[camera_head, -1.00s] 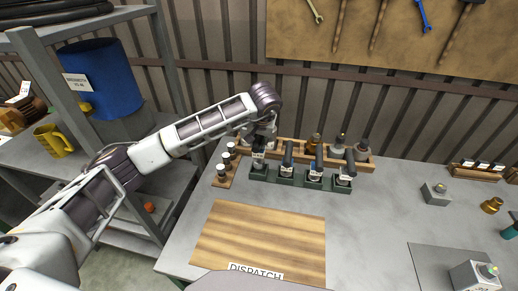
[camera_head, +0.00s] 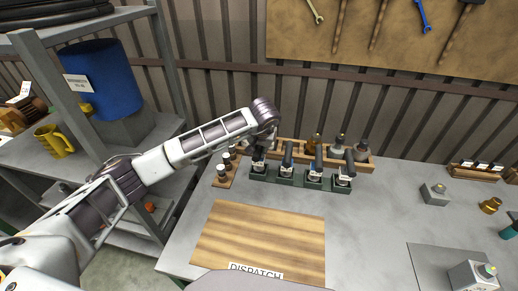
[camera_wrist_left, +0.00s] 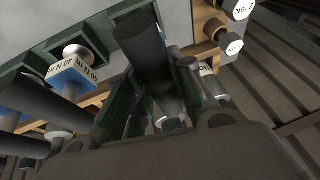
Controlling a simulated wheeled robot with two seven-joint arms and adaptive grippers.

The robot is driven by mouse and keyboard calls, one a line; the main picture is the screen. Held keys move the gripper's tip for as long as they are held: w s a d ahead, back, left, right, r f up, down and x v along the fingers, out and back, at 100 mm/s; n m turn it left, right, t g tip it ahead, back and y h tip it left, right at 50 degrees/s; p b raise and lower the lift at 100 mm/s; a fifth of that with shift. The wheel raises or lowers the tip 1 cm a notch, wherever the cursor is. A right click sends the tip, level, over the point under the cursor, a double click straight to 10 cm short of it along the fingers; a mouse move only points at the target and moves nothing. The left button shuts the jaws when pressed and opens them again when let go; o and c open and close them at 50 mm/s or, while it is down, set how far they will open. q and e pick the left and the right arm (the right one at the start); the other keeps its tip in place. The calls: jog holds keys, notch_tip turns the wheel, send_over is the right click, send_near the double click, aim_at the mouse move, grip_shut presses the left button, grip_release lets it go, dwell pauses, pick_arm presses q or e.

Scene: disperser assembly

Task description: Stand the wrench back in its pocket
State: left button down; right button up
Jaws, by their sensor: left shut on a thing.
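A green rack (camera_head: 300,182) with a row of pockets stands on the bench. Dark-handled wrenches with white labels (camera_head: 315,168) stand in its pockets to the right. My left gripper (camera_head: 262,148) is over the leftmost pocket and is shut on a dark wrench (camera_head: 259,165), which stands about upright at that pocket. My right gripper is not in view.
A wooden rack (camera_head: 362,163) with several bottle-like parts stands close behind the green rack. A small wooden holder (camera_head: 222,181) with white-topped pieces stands close on the left. A wooden board (camera_head: 262,235) lies in front.

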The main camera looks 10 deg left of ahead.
pick_arm(q)
jog(key=shift+f, duration=0.3)
jog(key=c, duration=1.2)
grip_release()
jog(key=shift+c, duration=0.2)
jog(key=shift+s+d+r, duration=0.1)
jog(key=shift+s+r, duration=0.1)
jog(key=shift+r, duration=0.5)
jog(key=b+v, duration=0.1)
jog(key=v, duration=0.9)
jog(key=shift+s+r, duration=0.25)
